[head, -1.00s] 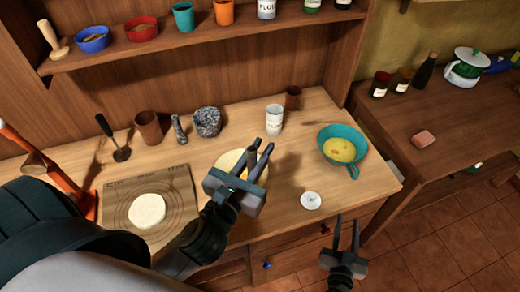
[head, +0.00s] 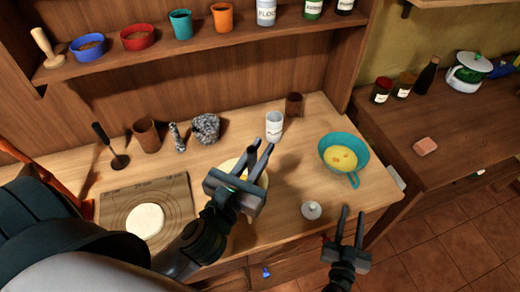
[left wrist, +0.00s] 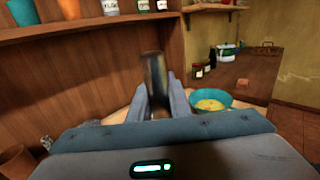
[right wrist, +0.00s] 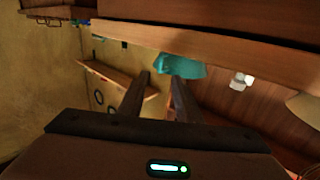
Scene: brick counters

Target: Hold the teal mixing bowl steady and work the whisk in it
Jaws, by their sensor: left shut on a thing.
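The teal mixing bowl (head: 355,176) stands on the right part of the wooden counter with yellow contents and a handle toward the front. It also shows in the left wrist view (left wrist: 225,98) and the right wrist view (right wrist: 180,67). My left gripper (head: 263,146) is over the counter's middle, left of the bowl and apart from it. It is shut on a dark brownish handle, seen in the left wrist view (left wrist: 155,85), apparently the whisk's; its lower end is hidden. My right gripper (head: 353,210) is open and empty at the counter's front edge, below the bowl in the picture.
A pale round dish (head: 228,165) with yellow contents is partly hidden behind my left gripper. A white can (head: 274,127) and brown cup (head: 294,104) stand behind. A dough mat (head: 178,190) lies left.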

